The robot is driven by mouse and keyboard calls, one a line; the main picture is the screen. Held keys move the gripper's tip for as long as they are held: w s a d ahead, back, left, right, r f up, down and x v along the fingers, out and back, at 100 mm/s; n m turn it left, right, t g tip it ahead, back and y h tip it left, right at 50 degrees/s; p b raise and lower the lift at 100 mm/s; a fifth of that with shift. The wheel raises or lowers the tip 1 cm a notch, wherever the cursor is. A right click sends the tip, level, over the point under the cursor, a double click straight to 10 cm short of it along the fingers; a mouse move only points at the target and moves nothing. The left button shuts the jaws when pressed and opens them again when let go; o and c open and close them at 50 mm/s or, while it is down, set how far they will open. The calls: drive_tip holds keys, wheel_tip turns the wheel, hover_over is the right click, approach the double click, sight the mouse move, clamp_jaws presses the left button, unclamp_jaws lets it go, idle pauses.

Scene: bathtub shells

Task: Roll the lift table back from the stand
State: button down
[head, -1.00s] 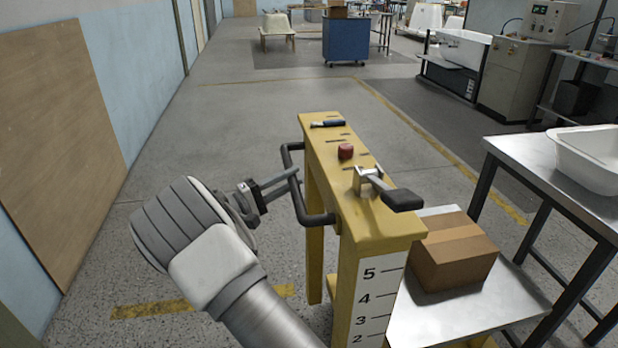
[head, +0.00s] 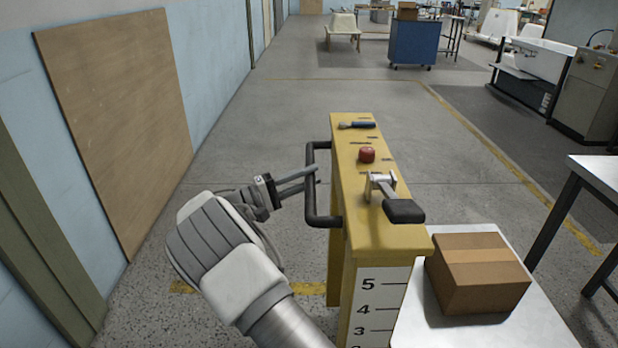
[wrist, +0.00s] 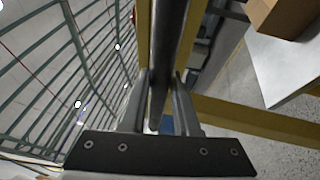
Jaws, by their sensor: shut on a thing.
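The lift table has a yellow column (head: 385,235) with a number scale on its front and a black side handle (head: 312,205). Its pale metal platform (head: 530,325) carries a closed cardboard box (head: 480,280). My gripper (head: 308,181) is shut on the upright bar of the handle, left of the column. The wrist view shows the dark bar (wrist: 166,50) between the two fingers. The stand (head: 600,172), a metal table with dark legs, is at the right edge and mostly cut off. Bare floor shows between it and the platform.
A red button (head: 366,155) and a lever with a black grip (head: 404,211) are on the column top. A wooden panel (head: 120,120) leans on the left wall. A blue cabinet (head: 415,42) stands far back. The floor ahead is clear.

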drive_tip(key=shift+w+a+r, duration=0.1)
drive_tip(key=shift+a+r, duration=0.05)
drive_tip(key=shift+r, duration=0.1)
drive_tip(key=c, duration=0.7)
unclamp_jaws()
drive_tip(key=shift+o, duration=0.2)
drive_tip(key=shift+f, duration=0.1)
drive_tip(key=p+v, duration=0.2)
drive_tip(key=v, duration=1.5)
drive_tip(key=shift+a, duration=0.2)
